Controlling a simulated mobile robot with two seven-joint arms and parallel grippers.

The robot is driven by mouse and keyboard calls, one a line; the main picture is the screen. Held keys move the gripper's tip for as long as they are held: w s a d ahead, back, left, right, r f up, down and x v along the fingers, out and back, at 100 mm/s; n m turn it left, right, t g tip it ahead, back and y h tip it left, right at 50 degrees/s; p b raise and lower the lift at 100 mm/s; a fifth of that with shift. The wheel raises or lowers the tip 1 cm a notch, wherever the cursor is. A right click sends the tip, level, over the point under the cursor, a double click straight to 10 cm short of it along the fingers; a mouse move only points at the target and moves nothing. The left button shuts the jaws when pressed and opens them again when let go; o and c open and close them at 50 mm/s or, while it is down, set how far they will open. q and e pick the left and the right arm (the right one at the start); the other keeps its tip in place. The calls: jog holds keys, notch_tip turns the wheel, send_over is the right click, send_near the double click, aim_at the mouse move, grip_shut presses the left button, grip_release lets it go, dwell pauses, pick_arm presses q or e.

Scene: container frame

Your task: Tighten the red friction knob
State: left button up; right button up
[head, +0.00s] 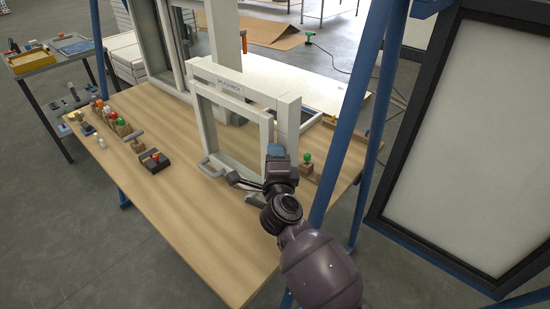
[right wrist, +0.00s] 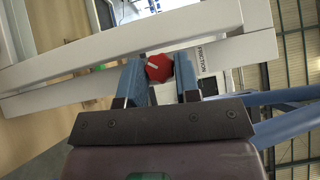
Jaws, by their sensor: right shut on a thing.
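The red friction knob (right wrist: 158,67) with a white pointer line sits on the light grey window frame (right wrist: 80,66), beside a label reading "FRICTION". In the right wrist view, my right gripper (right wrist: 160,75) has its two blue fingers on either side of the knob and is shut on it. In the head view, my right gripper (head: 277,152) is at the right post of the small upright frame (head: 204,120), and it hides the knob there. My left gripper is not in view.
The wooden table (head: 190,235) is clear at its front. A dark box with a red button (head: 155,157) and several small coloured items stand at the left. A green-topped block (head: 306,161) stands just right of my right gripper. A blue post (head: 350,150) rises close to my right arm.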

pick_arm(q)
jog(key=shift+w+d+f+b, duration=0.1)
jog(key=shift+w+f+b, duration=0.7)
jog(key=shift+b, duration=0.7)
pick_arm(e)
jog(key=shift+f+m+t, duration=0.25)
jog(key=shift+m+t, duration=0.45)
jog(key=shift+m, duration=0.1)
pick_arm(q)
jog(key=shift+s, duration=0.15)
pick_arm(e)
jog(key=o, duration=0.9)
jog(key=shift+r, duration=0.1)
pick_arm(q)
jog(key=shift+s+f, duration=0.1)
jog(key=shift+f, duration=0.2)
pick_arm(e)
jog(key=shift+s+a+f, duration=0.1)
jog(key=shift+s+f, duration=0.25)
jog(key=shift+s, duration=1.4)
jog(key=shift+s+d+f, duration=0.1)
jog(key=shift+s+f, duration=0.2)
jog(key=shift+s, duration=1.5)
jog(key=shift+s+a+f, duration=0.1)
jog(key=shift+s+f, duration=0.25)
jog(key=shift+s, duration=1.4)
